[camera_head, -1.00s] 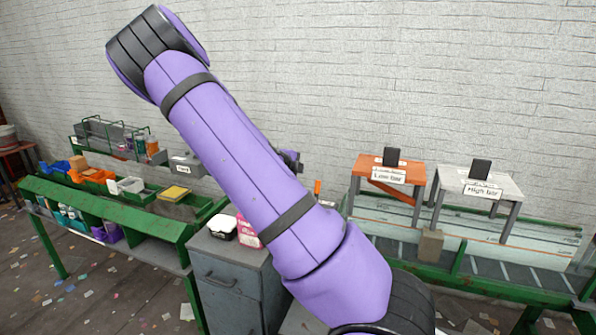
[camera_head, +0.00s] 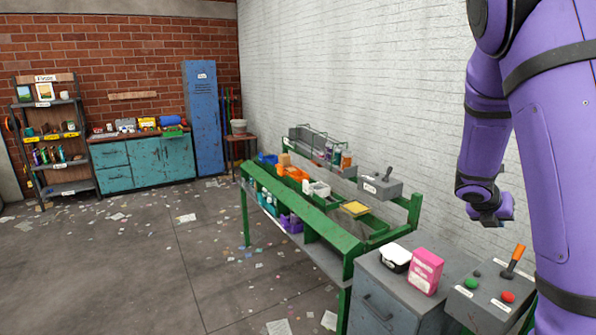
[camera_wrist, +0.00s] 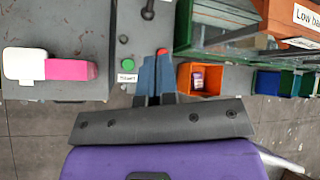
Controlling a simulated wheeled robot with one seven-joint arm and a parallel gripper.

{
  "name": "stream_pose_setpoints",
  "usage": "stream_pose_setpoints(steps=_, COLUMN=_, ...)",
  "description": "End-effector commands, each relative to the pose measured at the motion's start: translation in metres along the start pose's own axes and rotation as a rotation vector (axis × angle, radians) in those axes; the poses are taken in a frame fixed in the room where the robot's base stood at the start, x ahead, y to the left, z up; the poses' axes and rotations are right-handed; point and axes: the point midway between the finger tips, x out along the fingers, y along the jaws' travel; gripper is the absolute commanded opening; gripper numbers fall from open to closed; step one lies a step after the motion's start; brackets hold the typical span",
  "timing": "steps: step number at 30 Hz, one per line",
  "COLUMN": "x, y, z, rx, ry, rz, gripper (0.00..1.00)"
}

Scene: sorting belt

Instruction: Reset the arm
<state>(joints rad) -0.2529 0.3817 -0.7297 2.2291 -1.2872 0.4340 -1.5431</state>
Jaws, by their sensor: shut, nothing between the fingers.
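My arm fills the right side of the head view, its purple links folded with the forearm hanging down beside the white wall. My gripper (camera_wrist: 155,78) shows in the wrist view as two blue-grey fingers side by side, shut with nothing between them. It points over the control panel, near the green and red buttons, and appears apart from everything. I cannot make out the fingertips clearly in the head view.
A control panel (camera_head: 489,296) with an orange-handled lever stands at the lower right. A green sorting bench (camera_head: 310,222) holds several bins. Open floor (camera_head: 130,270) lies left.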

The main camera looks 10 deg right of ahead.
Motion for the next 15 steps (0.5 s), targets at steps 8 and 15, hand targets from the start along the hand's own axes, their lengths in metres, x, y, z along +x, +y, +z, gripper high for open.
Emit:
stream_pose_setpoints(steps=8, x=-0.07, y=-0.015, z=-0.019, rx=0.628, ry=0.139, rz=0.096, gripper=0.0)
stream_pose_setpoints(steps=15, x=-0.137, y=-0.032, z=-0.042, rx=1.116, ry=0.307, rz=0.139, gripper=0.0)
